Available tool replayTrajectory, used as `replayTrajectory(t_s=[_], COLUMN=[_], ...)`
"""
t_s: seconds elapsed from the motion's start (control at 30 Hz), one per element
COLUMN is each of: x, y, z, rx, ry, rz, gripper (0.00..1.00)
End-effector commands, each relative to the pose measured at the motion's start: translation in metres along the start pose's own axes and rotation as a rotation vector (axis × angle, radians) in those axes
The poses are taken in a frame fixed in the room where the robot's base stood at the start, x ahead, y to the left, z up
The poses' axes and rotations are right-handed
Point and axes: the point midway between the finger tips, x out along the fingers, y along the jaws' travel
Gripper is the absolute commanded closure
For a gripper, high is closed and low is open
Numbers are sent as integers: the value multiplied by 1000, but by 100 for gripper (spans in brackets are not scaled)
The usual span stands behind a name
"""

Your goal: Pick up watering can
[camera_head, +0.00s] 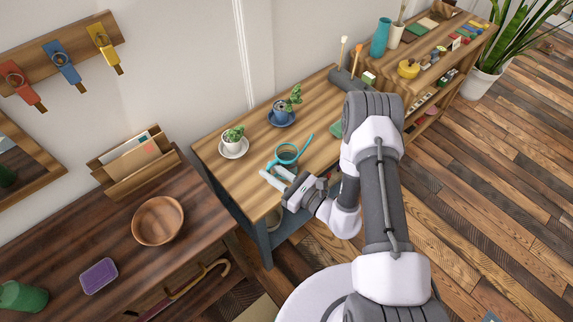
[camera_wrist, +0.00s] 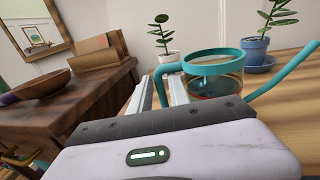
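The watering can (camera_head: 287,154) stands upright on the light wooden bench, with a teal rim, handle and long spout. In the wrist view the watering can (camera_wrist: 214,84) has a clear body; its spout points right and its handle points left. My gripper (camera_head: 273,176) is low over the bench at the handle side of the can. In the wrist view my gripper (camera_wrist: 158,92) has its two pale fingers apart, with the teal handle seen between them. The right finger hides part of the handle; I cannot tell whether they touch.
A white potted plant (camera_head: 234,143) and a blue potted plant (camera_head: 283,112) stand behind the can on the bench (camera_head: 222,166). The dark table (camera_head: 100,235) at left holds a wooden bowl (camera_head: 158,220) and a letter holder (camera_head: 138,172). The bench front is clear.

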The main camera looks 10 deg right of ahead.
Motion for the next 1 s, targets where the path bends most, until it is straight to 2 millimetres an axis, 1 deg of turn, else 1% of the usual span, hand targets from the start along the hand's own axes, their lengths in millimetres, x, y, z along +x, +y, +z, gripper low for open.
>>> replayTrajectory(t_s=[0.03, 0.1, 0.23, 0.43, 0.53, 0.57, 1.0], x=[12, 25, 39, 40, 40, 40, 40], y=[2, 2, 1, 1, 1, 1, 1], z=[-6, -7, -5, -4, -4, -4, -4], rx=[-3, -3, -1, 1, 1, 1, 0], ry=[-2, -2, -1, 0, 0, 0, 0], rz=[7, 5, 2, 1, 2, 2, 2], gripper=[78, 78, 78, 78, 98, 100, 100])
